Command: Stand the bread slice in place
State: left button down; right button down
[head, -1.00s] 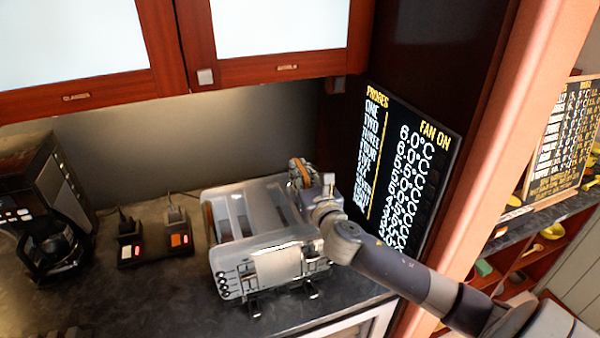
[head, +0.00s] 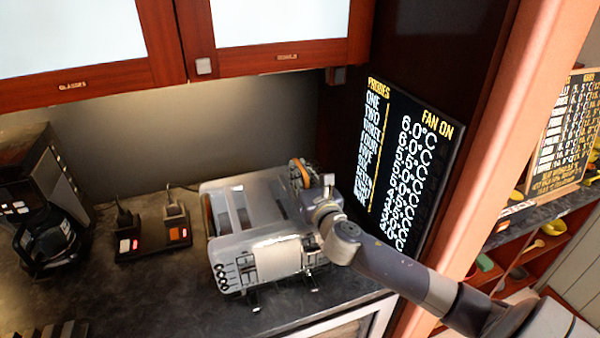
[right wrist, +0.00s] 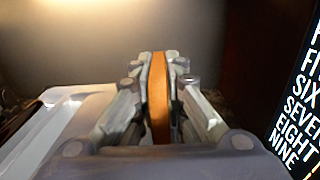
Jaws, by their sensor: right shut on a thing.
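The bread slice (right wrist: 159,95) is an orange-brown strip seen edge-on and upright between the fingers of my right gripper (right wrist: 160,85) in the right wrist view. In the head view, my right gripper (head: 301,174) is at the back right of the silver toaster (head: 268,253), and only a little brown of the slice shows there. The gripper is shut on the slice. The toaster has long dark slots on top; its pale top also shows at the left of the right wrist view (right wrist: 60,130). I cannot tell whether the slice touches the toaster. My left gripper is not in view.
A coffee maker (head: 40,215) stands at the far left. A small black unit (head: 152,238) with lit switches is left of the toaster. The dark counter (head: 160,300) is clear in front.

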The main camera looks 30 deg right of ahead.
jog(key=shift+f+b, duration=0.55)
jog(key=shift+f, duration=0.25)
jog(key=shift+r, duration=0.15)
jog(key=shift+r+p, duration=1.75)
jog(key=shift+p, duration=0.4)
jog(key=shift+p, duration=0.55)
dwell(0.3)
jog(key=shift+f+b, duration=1.45)
jog(key=shift+f, duration=0.5)
jog(key=c, duration=1.6)
grip_release()
jog(key=shift+o, duration=0.2)
jog(key=shift+s+f, duration=0.1)
jog(key=shift+s, duration=0.05)
